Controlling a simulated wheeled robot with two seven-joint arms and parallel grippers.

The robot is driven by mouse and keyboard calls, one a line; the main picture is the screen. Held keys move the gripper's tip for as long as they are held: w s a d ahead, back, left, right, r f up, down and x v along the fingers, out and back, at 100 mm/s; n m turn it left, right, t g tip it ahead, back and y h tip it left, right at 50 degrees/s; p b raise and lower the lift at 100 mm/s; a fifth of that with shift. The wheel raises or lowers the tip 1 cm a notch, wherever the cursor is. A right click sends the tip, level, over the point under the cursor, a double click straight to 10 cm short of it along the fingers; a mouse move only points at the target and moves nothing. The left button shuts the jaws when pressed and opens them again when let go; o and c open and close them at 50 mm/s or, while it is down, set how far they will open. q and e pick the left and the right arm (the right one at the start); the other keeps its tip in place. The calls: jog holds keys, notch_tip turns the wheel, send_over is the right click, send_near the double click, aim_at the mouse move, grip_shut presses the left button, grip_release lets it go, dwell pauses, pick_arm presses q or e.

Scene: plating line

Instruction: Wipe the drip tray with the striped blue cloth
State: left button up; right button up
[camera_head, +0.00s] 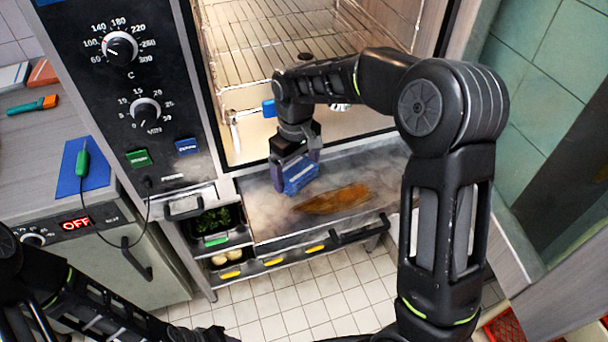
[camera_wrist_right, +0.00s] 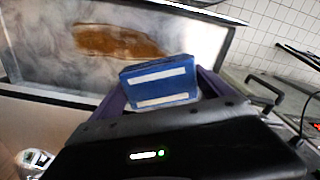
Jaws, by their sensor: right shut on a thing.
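The drip tray (camera_head: 262,215) is a shallow metal tray below the open oven. Its surface is smeared grey, with a brown stain (camera_head: 335,199) right of the cloth. My right gripper (camera_head: 299,172) is shut on the striped blue cloth (camera_head: 300,178), a folded blue pad with pale stripes, over the left half of the tray. In the right wrist view the cloth (camera_wrist_right: 160,84) sits between the purple fingers, and the stain (camera_wrist_right: 115,41) lies beyond it. I cannot tell whether the cloth touches the tray. My left arm shows at the lower left, but its gripper is out of view.
The oven's wire rack (camera_head: 285,40) is above the tray. Drawers with greens (camera_head: 213,222) and pale round items (camera_head: 226,257) are below left. A probe with a cable (camera_head: 83,160) lies on a blue mat on the left counter. The tiled floor (camera_head: 300,305) in front is clear.

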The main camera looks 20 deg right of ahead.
aim_at(304, 176)
jog(key=n, duration=0.1)
jog(key=d+f+n, duration=0.1)
jog(key=n, duration=0.1)
jog(key=f+n, duration=0.1)
jog(key=n, duration=0.1)
jog(key=shift+d+f, duration=0.2)
jog(key=shift+d, duration=0.2)
